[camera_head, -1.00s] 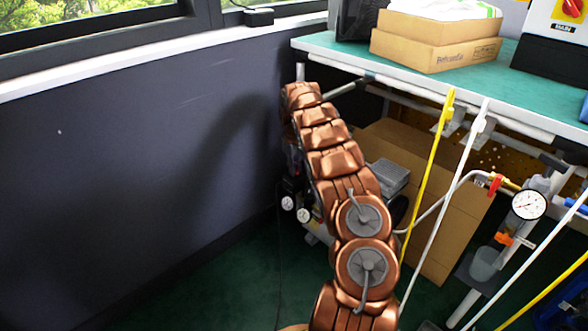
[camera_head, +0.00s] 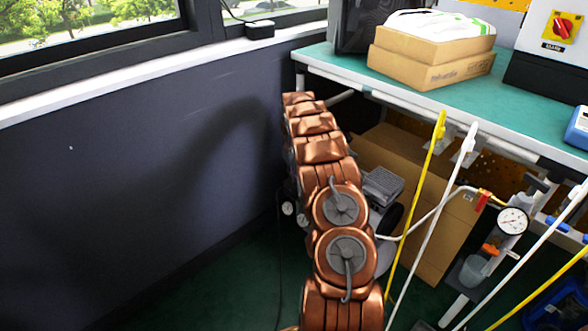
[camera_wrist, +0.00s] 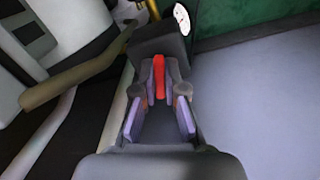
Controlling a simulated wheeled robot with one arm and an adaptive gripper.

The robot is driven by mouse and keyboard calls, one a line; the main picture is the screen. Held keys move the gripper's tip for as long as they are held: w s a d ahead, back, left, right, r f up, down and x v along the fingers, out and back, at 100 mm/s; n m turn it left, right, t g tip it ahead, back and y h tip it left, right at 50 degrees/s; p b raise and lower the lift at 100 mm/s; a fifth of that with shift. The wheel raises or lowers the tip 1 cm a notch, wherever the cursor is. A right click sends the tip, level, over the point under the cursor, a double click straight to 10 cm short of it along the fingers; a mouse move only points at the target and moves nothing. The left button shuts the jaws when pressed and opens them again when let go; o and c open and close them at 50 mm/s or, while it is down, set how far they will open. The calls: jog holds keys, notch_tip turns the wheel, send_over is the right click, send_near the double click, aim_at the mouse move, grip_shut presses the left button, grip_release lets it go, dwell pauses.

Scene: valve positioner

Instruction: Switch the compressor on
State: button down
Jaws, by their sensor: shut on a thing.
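The compressor (camera_head: 383,186) stands on the floor under the bench, mostly hidden behind my arm. Its grey ribbed part shows right of the arm, and a small round gauge (camera_head: 288,208) shows left of it. In the wrist view, a narrow red switch piece (camera_wrist: 160,76) stands up against a black box (camera_wrist: 162,44). My gripper (camera_wrist: 161,90) is shut on the red piece, with a purple-grey fingertip on each side of it. In the head view the gripper is hidden behind my own arm. Whether the switch is on cannot be told.
The green bench (camera_head: 336,62) overhangs the compressor, with cardboard boxes (camera_head: 430,68) on top. A large carton (camera_head: 440,225) stands behind. The dark wall (camera_head: 130,170) is close on the left.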

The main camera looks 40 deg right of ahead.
jog(key=m+p, duration=0.4)
jog(key=shift+a+r, duration=0.15)
jog(key=shift+r, duration=0.05)
jog(key=m+p, duration=0.3)
jog(key=shift+m+p, duration=0.35)
jog(key=shift+m, duration=0.05)
jog(key=m+p, duration=0.2)
jog(key=m, duration=0.1)
jog(key=shift+f+p, duration=0.1)
jog(key=shift+p, duration=0.3)
jog(key=shift+f+m+p, duration=0.1)
jog(key=shift+m+p, duration=1.1)
jog(key=shift+m, duration=0.8)
jog(key=c, duration=1.2)
grip_release()
jog(key=shift+c, duration=0.2)
